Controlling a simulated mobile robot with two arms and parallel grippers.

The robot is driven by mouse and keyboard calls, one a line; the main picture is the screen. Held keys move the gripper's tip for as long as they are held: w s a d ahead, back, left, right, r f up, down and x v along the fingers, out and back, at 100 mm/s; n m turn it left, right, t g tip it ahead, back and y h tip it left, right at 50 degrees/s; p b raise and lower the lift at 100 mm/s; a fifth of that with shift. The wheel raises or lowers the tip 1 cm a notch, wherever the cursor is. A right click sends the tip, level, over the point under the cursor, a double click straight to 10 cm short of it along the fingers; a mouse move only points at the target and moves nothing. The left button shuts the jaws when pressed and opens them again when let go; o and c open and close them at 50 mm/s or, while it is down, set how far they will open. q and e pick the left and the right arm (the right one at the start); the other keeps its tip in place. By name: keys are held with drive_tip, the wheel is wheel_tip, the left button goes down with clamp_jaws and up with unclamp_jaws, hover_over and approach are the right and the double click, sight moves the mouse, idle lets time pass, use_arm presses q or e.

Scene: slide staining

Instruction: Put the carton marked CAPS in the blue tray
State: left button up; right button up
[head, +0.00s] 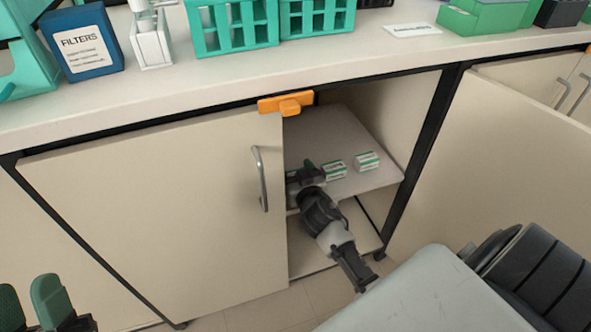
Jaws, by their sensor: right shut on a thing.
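Small white cartons with green bands stand on the upper shelf (345,130) of the open cupboard. One carton (334,170) is in the middle and another (367,161) is to its right. My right gripper (303,175) reaches into the cupboard and is shut on a third carton (291,175), mostly hidden by the jaws and the door edge. The print on the cartons is too small to read, so I cannot tell which is marked CAPS. My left gripper (28,302) is at the bottom left, open and empty. No blue tray shows.
The closed left door (160,215) with its handle borders the opening, and an orange catch (287,103) sits above. An open door (500,150) stands on the right. On the counter (330,62) are a blue FILTERS box (83,42), teal racks (232,28) and a green box (480,18).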

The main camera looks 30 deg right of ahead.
drive_tip(key=shift+f, duration=0.2)
drive_tip(key=o, duration=0.9)
